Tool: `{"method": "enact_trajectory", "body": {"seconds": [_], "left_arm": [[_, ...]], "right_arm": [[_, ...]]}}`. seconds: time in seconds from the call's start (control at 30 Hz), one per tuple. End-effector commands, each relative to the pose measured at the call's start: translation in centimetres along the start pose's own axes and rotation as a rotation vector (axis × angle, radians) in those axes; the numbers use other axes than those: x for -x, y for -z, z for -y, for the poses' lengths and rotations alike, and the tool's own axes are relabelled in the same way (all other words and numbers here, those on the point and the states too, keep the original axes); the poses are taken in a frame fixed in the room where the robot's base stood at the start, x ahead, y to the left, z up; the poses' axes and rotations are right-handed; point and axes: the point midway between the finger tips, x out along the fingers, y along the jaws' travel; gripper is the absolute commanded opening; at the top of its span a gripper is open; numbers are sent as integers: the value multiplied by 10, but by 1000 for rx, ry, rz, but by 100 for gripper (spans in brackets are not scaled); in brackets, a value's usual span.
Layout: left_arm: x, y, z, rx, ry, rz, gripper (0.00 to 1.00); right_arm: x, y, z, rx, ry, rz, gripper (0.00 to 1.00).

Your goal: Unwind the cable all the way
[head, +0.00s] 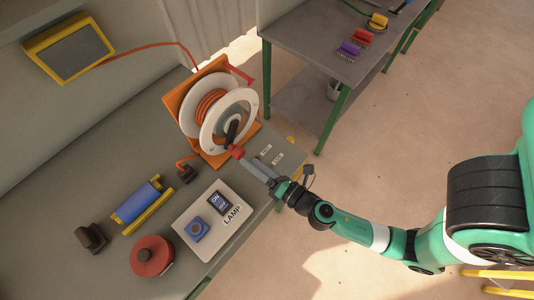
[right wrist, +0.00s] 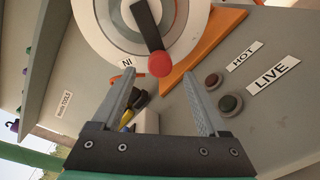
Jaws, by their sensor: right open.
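The cable reel (head: 232,122) has white discs with orange cable (head: 209,106) wound between them, on an orange stand (head: 177,101). Its dark crank arm ends in a red knob (head: 237,152). The crank and red knob (right wrist: 160,64) also show in the right wrist view. My right gripper (head: 246,160) is open beside the knob; in the right wrist view its fingertips (right wrist: 159,77) stand apart with the knob ahead of the gap. Whether they touch it I cannot tell. Orange cable also runs from the reel to a dark plug (head: 187,174). My left gripper is not in view.
HOT (right wrist: 244,55) and LIVE (right wrist: 271,80) labels sit beside two dark round lamps. A LAMP switch panel (head: 212,222), red round object (head: 152,256), blue roller (head: 138,202) and dark block (head: 91,237) occupy the bench.

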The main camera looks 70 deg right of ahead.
Motion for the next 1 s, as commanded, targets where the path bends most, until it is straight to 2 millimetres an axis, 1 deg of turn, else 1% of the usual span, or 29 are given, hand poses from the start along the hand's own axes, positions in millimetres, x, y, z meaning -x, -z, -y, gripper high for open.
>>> {"method": "enact_trajectory", "body": {"seconds": [0.03,0.1,0.2,0.27,0.4,0.6,0.67,0.73,0.77,0.87,0.97,1.0], "left_arm": [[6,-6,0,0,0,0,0],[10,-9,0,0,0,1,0],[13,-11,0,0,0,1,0],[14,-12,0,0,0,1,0],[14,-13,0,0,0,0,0],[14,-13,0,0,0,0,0],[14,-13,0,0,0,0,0],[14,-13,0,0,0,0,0],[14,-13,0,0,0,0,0],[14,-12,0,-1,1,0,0],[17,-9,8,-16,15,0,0],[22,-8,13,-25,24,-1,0]], "right_arm": [[14,4,4,3,-1,-6,77],[31,4,4,3,-1,-6,77],[48,3,3,4,0,-7,77],[54,2,2,2,1,-5,77],[60,0,1,2,-1,-1,77],[61,0,0,1,0,1,77],[60,0,0,3,0,1,75],[60,0,0,29,0,1,75],[60,0,0,56,-1,0,75],[60,2,-2,231,-11,-11,75],[58,8,-20,508,-65,-33,75],[58,10,-25,634,-89,-36,75]]}}
